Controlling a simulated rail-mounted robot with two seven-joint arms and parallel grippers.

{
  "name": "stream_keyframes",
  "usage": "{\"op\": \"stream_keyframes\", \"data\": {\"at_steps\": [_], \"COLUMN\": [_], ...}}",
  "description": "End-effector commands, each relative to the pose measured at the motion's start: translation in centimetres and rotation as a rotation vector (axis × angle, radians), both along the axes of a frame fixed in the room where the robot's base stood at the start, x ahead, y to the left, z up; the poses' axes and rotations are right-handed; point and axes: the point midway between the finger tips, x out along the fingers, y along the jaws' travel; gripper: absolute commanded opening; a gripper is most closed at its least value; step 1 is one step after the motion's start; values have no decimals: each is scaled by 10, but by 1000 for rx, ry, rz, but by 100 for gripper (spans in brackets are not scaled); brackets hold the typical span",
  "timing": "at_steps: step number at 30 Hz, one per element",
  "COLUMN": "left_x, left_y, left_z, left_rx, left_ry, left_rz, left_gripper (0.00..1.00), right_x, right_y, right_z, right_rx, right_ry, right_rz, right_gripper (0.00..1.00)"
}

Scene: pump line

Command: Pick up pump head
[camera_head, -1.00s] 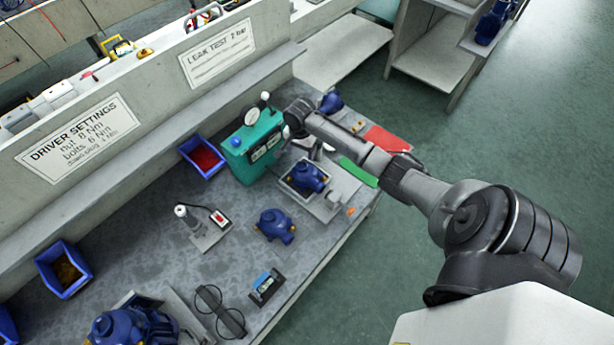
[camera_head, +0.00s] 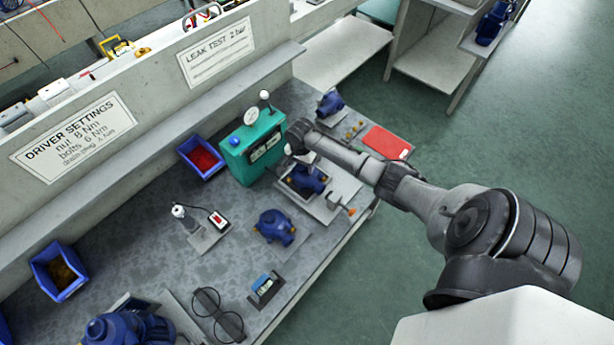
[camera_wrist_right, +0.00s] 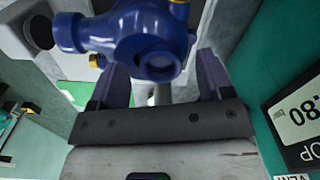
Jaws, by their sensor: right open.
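A blue pump head (camera_head: 309,183) sits in a grey fixture (camera_head: 325,211) beside the teal leak-test box. My right gripper (camera_head: 299,160) is just above and behind it, partly hidden by its own wrist. In the right wrist view the two dark fingers are apart, and the blue pump head (camera_wrist_right: 145,38) shows beyond and between their tips; I cannot tell whether they touch it. A second blue pump head (camera_head: 275,226) lies on the open bench, and a third blue one (camera_head: 330,103) stands at the far end. My left gripper is out of view.
The teal box (camera_head: 252,146) stands close left of the right gripper. A blue bin with red contents (camera_head: 201,158), a small stand with a red-buttoned box (camera_head: 205,228) and a red plate (camera_head: 387,142) are on the bench. A wall runs along the back.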

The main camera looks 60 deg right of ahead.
Motion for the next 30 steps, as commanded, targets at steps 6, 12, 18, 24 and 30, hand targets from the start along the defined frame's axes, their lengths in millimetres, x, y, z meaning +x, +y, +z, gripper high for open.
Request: {"op": "stream_keyframes", "data": {"at_steps": [6, 12, 18, 24, 30], "left_x": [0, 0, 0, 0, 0], "left_y": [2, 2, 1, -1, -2], "left_z": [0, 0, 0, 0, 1], "left_rx": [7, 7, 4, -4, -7], "left_ry": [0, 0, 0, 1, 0], "left_rz": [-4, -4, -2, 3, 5], "left_gripper": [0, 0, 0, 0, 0], "right_x": [0, 0, 0, 0, 0], "right_y": [0, 0, 0, -1, -1], "right_z": [0, 0, 0, 2, 2], "right_rx": [0, 0, 0, -1, -1], "right_ry": [0, 1, 1, -1, 0], "right_rz": [0, 0, 0, -1, -1], "right_gripper": [68, 49, 30, 13, 13]}}
